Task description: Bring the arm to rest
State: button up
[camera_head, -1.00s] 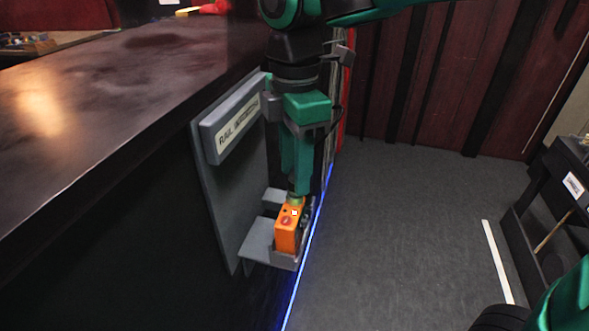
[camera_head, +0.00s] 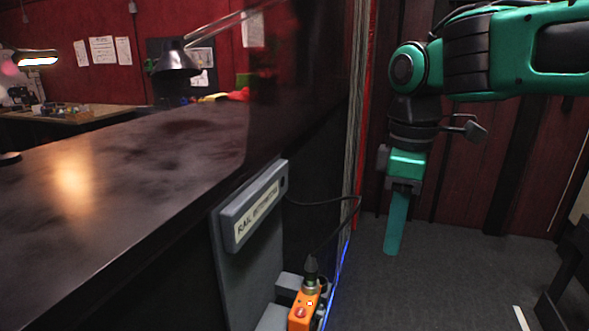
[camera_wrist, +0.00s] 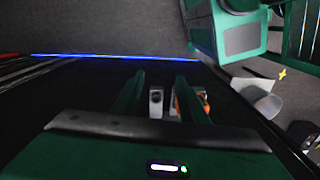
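My arm hangs to the right of the counter in the head view, with my gripper (camera_head: 394,250) pointing down over the grey floor. It is clear of the orange button box (camera_head: 303,312), which sits low at the counter's side with a dark plug and cable on top. In the wrist view my gripper's two green fingers (camera_wrist: 160,80) stand apart with nothing held between their tips. Part of an orange thing shows beside the right finger there, partly hidden.
A grey panel with a label plate (camera_head: 256,209) is fixed to the side of the dark counter (camera_head: 120,165). A blue light strip runs along the counter's foot. A dark shelf unit (camera_head: 570,275) stands at the right edge. Floor between is open.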

jog(key=s+d+f+m, duration=0.7)
jog(key=s+d+m, duration=0.1)
jog(key=d, duration=0.3)
jog(key=s+d+f+m, duration=0.7)
jog(key=d+f+m, duration=0.1)
jog(key=d+m, duration=0.3)
jog(key=shift+s+d, duration=0.4)
jog(key=shift+d, duration=0.15)
jog(key=shift+r, duration=0.1)
jog(key=shift+w+f, duration=0.25)
jog(key=shift+w, duration=0.4)
